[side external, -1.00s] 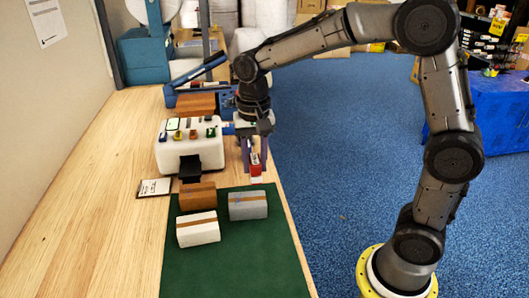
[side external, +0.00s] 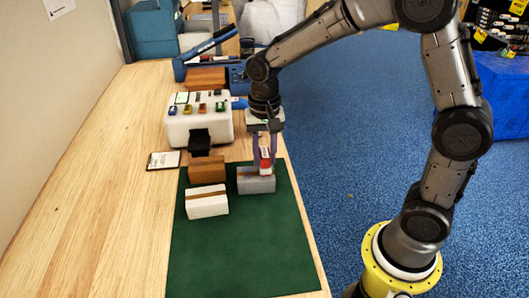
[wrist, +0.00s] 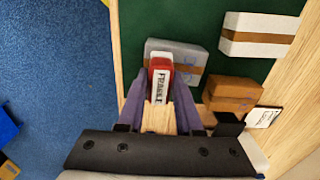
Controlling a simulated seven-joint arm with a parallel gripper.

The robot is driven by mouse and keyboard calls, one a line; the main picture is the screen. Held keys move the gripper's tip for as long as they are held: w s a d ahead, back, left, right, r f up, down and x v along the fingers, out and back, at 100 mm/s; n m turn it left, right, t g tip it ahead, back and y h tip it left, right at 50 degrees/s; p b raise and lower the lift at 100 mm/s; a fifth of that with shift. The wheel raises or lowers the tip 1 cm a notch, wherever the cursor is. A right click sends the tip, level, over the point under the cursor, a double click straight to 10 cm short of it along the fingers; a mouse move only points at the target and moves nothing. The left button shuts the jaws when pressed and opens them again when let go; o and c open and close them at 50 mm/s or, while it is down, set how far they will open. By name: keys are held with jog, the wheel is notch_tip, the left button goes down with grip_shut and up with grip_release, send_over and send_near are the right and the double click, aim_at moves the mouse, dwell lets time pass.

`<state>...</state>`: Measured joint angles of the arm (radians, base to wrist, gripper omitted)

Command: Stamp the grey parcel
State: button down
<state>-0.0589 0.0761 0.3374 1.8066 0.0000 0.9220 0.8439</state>
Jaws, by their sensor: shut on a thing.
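My gripper (side external: 265,158) is shut on a red and white stamp (side external: 265,162), held upright. In the wrist view the gripper (wrist: 160,95) has the stamp (wrist: 161,80) between its purple fingers, with a "FRAGILE" label showing. The grey parcel (side external: 257,185) lies on the green mat with a brown tape strip. The stamp's lower end is at the parcel's top in the side view; I cannot tell whether they touch. In the wrist view the stamp hides part of the grey parcel (wrist: 190,53), which has blue marks on one side.
A white parcel (side external: 208,206) and a brown parcel (side external: 207,169) lie left of the grey one on the green mat (side external: 245,255). A white machine (side external: 190,128) with coloured items on top stands behind. A small card (side external: 164,160) lies on the table. The front mat is clear.

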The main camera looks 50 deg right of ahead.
jog(key=shift+f, duration=0.6)
dwell(1.8)
jog(key=shift+r, duration=0.1)
jog(key=shift+r, duration=3.5)
